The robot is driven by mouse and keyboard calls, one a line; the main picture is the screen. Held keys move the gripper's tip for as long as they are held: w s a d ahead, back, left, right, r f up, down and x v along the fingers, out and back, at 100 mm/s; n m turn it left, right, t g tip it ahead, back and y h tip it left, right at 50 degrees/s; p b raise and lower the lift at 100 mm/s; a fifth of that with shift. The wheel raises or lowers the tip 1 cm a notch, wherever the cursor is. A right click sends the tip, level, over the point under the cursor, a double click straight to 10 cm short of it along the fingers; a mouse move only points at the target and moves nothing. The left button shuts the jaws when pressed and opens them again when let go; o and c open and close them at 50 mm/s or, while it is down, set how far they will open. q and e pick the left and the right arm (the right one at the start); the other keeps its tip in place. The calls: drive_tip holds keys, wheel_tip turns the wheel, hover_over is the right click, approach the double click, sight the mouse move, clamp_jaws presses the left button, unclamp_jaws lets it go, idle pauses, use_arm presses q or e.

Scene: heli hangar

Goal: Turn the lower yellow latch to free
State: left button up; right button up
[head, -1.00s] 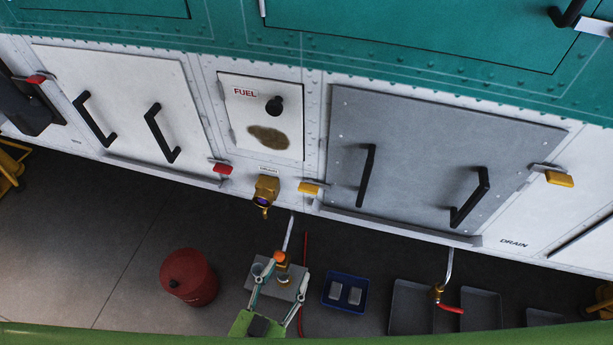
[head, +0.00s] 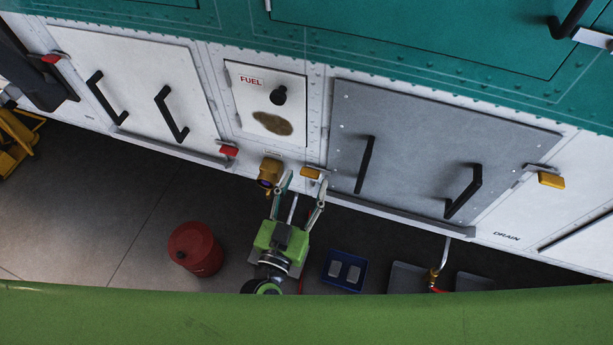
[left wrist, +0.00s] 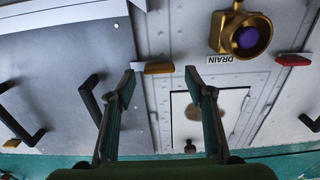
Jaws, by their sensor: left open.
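The lower yellow latch (head: 310,173) sits on the white frame just left of the grey panel's lower left corner. It also shows in the left wrist view (left wrist: 158,67), between the fingertips in the picture. My left gripper (head: 305,180) is open and empty, its two fingers spread below and around the latch in the head view. I cannot tell whether either finger touches it. Another yellow latch (head: 551,180) sits at the grey panel's right side. The grey panel (head: 420,150) has two black handles and looks shut. My right gripper is not in view.
A brass drain fitting (head: 268,172) with a purple inside juts out close left of the left gripper. A red latch (head: 228,151) is farther left. A red can (head: 195,249), a blue tray (head: 363,270) and grey trays (head: 408,276) stand on the floor below.

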use_arm(q)
drive_tip(key=shift+x, duration=0.85)
drive_tip(key=c, duration=1.1)
drive_tip(key=shift+c, duration=0.2)
